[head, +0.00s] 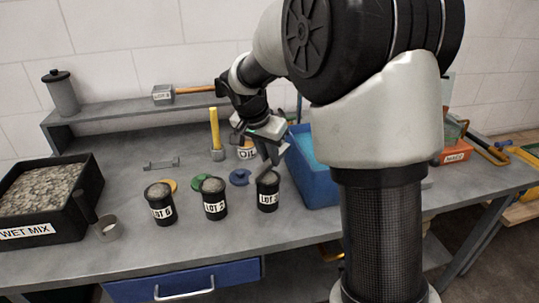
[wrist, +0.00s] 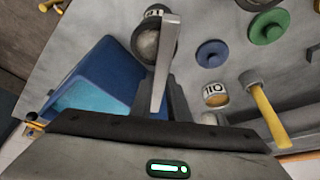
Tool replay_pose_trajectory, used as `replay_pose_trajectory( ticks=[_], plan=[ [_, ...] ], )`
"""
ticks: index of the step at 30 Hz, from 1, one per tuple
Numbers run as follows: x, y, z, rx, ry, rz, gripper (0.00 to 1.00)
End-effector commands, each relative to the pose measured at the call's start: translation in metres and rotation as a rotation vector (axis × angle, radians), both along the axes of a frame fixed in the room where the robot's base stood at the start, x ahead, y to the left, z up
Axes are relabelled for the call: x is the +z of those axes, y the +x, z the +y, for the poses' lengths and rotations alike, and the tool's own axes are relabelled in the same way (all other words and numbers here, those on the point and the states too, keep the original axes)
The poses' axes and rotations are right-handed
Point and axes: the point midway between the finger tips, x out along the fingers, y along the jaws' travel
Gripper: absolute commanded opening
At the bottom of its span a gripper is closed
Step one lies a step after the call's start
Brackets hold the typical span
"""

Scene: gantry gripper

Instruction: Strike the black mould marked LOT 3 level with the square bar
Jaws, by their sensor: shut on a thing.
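The black mould marked LOT 3 (head: 267,193) stands upright at the right end of a row of moulds, filled with grey mix. In the wrist view this mould (wrist: 148,42) is partly hidden behind the bar. My gripper (head: 266,139) is above it, shut on the grey square bar (wrist: 166,62). In the head view the bar (head: 272,155) points down towards the mould top; I cannot tell if it touches. Two more filled black moulds, LOT 6 (head: 160,203) and one with a less clear label (head: 213,199), stand to the left.
A blue bin (head: 318,185) stands close right of the LOT 3 mould. A blue disc (head: 239,177), a yellow-handled hammer (head: 215,128) and an OIL tin (head: 247,153) are behind. The wet mix tray (head: 88,212) and a scoop (head: 107,229) are at left.

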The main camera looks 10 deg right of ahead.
Motion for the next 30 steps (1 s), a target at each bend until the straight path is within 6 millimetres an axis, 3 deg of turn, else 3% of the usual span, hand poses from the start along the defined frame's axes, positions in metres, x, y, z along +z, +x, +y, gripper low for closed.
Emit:
replay_pose_trajectory(
  ticks=[30],
  plan=[
    [-0.0054,-0.0003,-0.0004,0.000,0.000,0.000,0.00]
  ],
)
